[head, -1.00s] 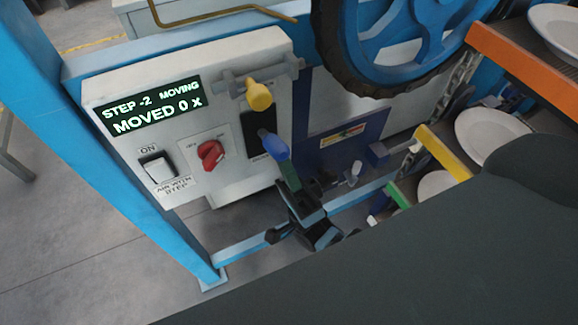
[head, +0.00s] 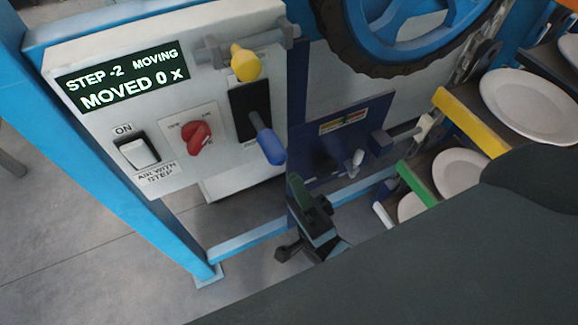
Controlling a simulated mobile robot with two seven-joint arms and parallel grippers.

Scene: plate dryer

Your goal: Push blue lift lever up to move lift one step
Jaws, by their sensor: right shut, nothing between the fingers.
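The blue lift lever (head: 266,141) sticks out from the lower part of a black slot (head: 244,103) on the white control panel (head: 80,47), in the head view. Its blue grip points down and to the right. My right gripper (head: 299,185) is shut and empty just below the lever, with a small gap visible between them in the picture. My left gripper is not in view.
A yellow knob (head: 246,65) sits above the slot. A red rotary switch (head: 197,137) and a white rocker switch (head: 138,151) are to its left. A black-rimmed blue wheel (head: 350,35) is above right. White plates (head: 528,104) sit on racks at the right.

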